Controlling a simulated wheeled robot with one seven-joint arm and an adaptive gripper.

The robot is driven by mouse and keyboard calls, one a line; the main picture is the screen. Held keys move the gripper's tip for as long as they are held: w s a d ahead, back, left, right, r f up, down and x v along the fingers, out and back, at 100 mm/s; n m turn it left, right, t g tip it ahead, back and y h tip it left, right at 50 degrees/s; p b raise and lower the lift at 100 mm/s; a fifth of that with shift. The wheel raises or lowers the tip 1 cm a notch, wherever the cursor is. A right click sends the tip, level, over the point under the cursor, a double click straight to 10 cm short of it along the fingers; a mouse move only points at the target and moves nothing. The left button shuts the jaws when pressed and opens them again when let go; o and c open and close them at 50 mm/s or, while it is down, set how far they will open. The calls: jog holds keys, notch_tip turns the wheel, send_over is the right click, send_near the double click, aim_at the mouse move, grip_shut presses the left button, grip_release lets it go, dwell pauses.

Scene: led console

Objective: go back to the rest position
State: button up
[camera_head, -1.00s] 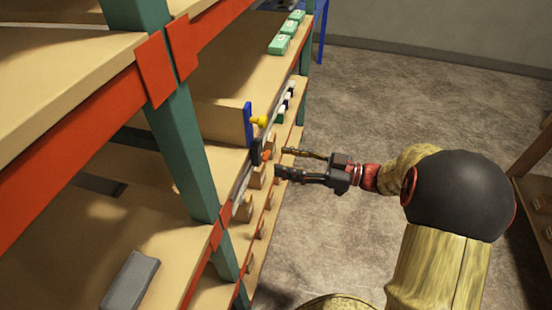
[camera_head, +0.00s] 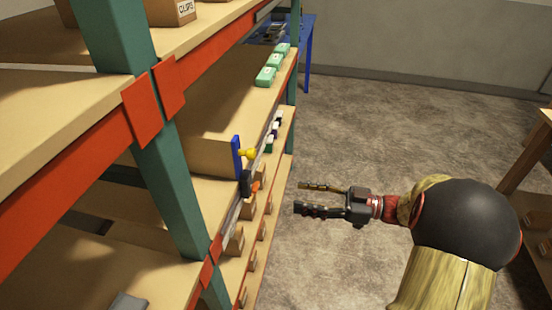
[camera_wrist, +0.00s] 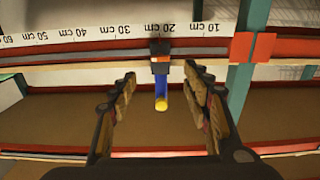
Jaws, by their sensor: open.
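My gripper (camera_head: 300,198) is open and empty. In the head view it hangs over the floor to the right of the shelf rack, apart from it, with its fingers pointing left toward the shelf edge. In the wrist view its two fingers (camera_wrist: 158,95) are spread wide, with nothing held between them. Beyond them is a blue bracket with a yellow knob (camera_wrist: 161,104), mounted at the rail with a black slider. The same yellow knob (camera_head: 248,153) and blue plate (camera_head: 237,156) stand at the shelf's front edge in the head view.
The rack (camera_head: 170,180) has green posts and red beams on the left. A ruler strip (camera_wrist: 100,38) runs along the rail. Green boxes (camera_head: 272,66) sit on the shelf toward the back. Another wooden rack (camera_head: 530,165) stands at the right. Open grey floor (camera_head: 390,130) lies between them.

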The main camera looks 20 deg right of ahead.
jog(key=s+a+f+m+g+h, duration=0.2)
jog(key=s+f+m+g, duration=0.15)
jog(key=f+m, duration=0.55)
jog(key=s+a+r+m+g+h+p, duration=0.1)
jog(key=s+m+g+h+p, duration=0.1)
jog(key=s+m+g+h, duration=0.45)
jog(key=s+a+r+n+t+h+p, duration=0.2)
jog(key=a+r+h, duration=0.1)
jog(key=r, duration=0.7)
jog(key=s+a+r+n+t+h+p, duration=0.2)
jog(key=a+r+t+h+p, duration=0.1)
jog(key=r, duration=0.8)
jog(key=shift+a, duration=0.85)
